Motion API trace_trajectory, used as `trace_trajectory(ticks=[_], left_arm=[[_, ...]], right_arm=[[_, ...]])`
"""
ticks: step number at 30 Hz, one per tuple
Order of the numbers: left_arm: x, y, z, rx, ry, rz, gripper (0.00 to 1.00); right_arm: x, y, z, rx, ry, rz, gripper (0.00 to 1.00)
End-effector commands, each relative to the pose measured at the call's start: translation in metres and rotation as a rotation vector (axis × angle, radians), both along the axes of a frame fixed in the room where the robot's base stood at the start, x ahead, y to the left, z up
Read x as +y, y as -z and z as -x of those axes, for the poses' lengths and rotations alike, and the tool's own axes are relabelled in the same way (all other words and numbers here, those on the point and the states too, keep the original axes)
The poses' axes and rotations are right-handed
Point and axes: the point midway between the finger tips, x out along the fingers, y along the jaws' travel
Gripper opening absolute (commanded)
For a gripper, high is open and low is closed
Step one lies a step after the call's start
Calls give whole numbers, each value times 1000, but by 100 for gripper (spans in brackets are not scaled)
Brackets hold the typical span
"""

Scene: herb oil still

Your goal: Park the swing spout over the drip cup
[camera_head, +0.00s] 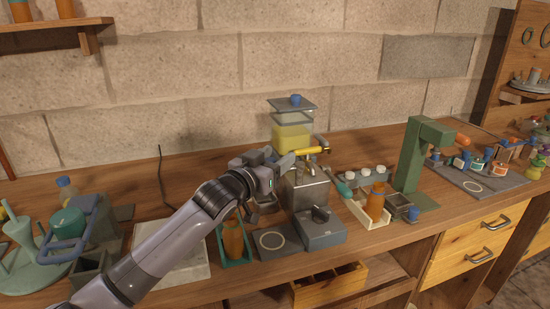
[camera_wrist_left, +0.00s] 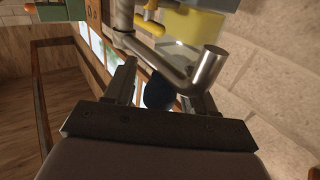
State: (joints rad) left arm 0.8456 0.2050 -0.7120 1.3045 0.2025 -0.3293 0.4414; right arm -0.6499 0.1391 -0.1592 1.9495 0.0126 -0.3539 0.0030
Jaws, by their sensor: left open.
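In the left wrist view, the swing spout (camera_wrist_left: 160,62) is a bent grey metal tube with a thick upright end at the right. A dark blue round knob (camera_wrist_left: 158,92) shows below the tube, between my left gripper's fingers (camera_wrist_left: 164,82). The fingers are open and stand apart around the knob; I cannot tell whether either touches it. In the head view, my left gripper (camera_head: 274,164) is beside the still (camera_head: 292,137), left of its yellow lever (camera_head: 313,151), and largely hides the spout. I cannot clearly identify the drip cup. My right gripper is not in view.
A steel box (camera_head: 308,191) stands under the still's front. A grey scale-like block (camera_head: 318,231), an orange bottle in a green holder (camera_head: 233,239) and another orange bottle (camera_head: 376,200) stand close by. A green post (camera_head: 409,160) rises at the right.

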Motion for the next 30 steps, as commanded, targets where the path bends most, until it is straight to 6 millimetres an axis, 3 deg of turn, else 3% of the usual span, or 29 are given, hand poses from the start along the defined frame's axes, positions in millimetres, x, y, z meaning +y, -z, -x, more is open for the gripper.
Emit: trace_trajectory(ticks=[11,30], left_arm=[[2,0,3,0,1,1,54],[31,1,59,0,0,1,54]], right_arm=[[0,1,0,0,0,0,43],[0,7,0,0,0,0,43]])
